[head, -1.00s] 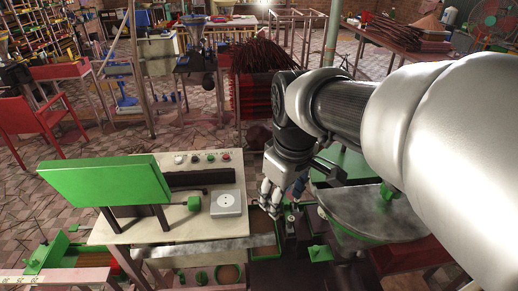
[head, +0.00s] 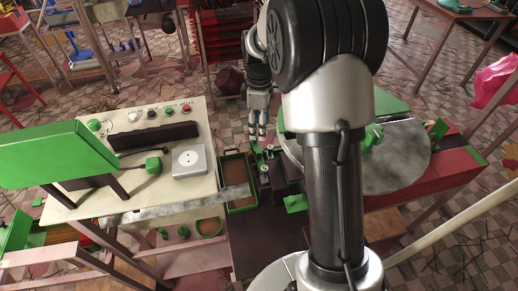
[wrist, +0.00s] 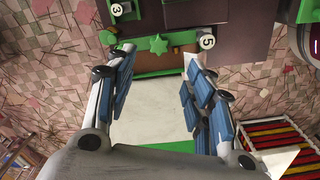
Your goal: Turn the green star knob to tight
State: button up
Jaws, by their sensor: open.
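The green star knob (wrist: 158,44) shows in the wrist view at the top middle, on a dark block between the round labels 3 (wrist: 117,10) and 5 (wrist: 207,42). My gripper (wrist: 160,62) is open, its blue-padded fingers spread to either side with the knob just beyond and between their tips. Nothing is held. In the head view my gripper (head: 257,136) points down above the dark fixture (head: 278,172) with small green parts. Which of these is the star knob I cannot tell there, and my arm hides part of the area.
A cream bench (head: 140,180) with a green panel (head: 55,153), a white switch box (head: 189,160) and several buttons stands left. A green-rimmed tray (head: 238,206) adjoins the fixture. A round grey table (head: 395,160) lies right, partly behind my arm.

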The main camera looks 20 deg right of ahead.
aim_at(259, 150)
notch_tip(259, 150, down, 11)
jog(key=b, duration=0.3)
jog(key=shift+c, duration=0.4)
jog(key=c, duration=1)
